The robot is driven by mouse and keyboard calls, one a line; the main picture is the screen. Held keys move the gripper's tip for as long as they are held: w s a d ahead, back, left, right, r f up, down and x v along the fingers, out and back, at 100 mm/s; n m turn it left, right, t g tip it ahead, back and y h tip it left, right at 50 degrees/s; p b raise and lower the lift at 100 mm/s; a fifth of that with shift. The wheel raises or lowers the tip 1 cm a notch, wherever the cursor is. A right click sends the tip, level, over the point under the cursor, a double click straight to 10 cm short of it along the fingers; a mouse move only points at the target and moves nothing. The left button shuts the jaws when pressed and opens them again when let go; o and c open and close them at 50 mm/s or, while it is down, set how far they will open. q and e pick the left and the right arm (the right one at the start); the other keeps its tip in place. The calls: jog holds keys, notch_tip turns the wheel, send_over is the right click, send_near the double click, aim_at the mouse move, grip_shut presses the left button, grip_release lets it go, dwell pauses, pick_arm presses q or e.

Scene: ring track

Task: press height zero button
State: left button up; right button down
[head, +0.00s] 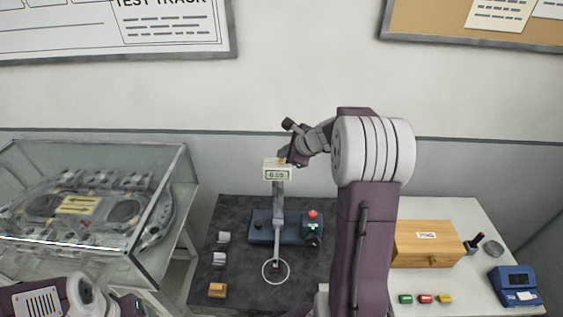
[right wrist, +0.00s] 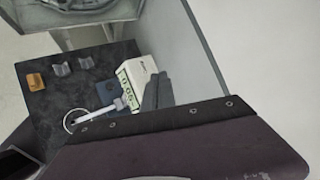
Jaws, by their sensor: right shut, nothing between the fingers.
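The height gauge (head: 278,205) stands on a dark mat, with a blue base and an upright column. Its white head carries a green display (head: 278,175) that seems to read 0.05; the digits are small. The display (right wrist: 126,82) also shows in the right wrist view, beside the white head top (right wrist: 143,69). My right gripper (head: 285,157) is shut and empty at the top of the head, very close to it; I cannot tell if it touches. Its dark fingers (right wrist: 158,91) partly cover the head. I cannot make out the zero button. My left gripper (head: 126,305) is only partly visible at the lower left.
A glass case (head: 165,215) with a ring track stands left. Two grey blocks and an orange block (head: 217,290) lie on the mat's left side. A red button (head: 312,214) is beside the gauge. A wooden box (head: 428,244) and blue device (head: 515,285) stand right. The wall is close behind.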

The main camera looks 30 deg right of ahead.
aim_at(284, 164)
jog(key=shift+f+b, duration=0.5)
jog(key=shift+f, duration=0.05)
dwell(0.6)
dwell(0.4)
jog(key=shift+r+p, duration=0.9)
jog(key=shift+r, duration=0.05)
notch_tip(284, 164, up, 5)
jog(key=p, duration=0.4)
dwell(0.4)
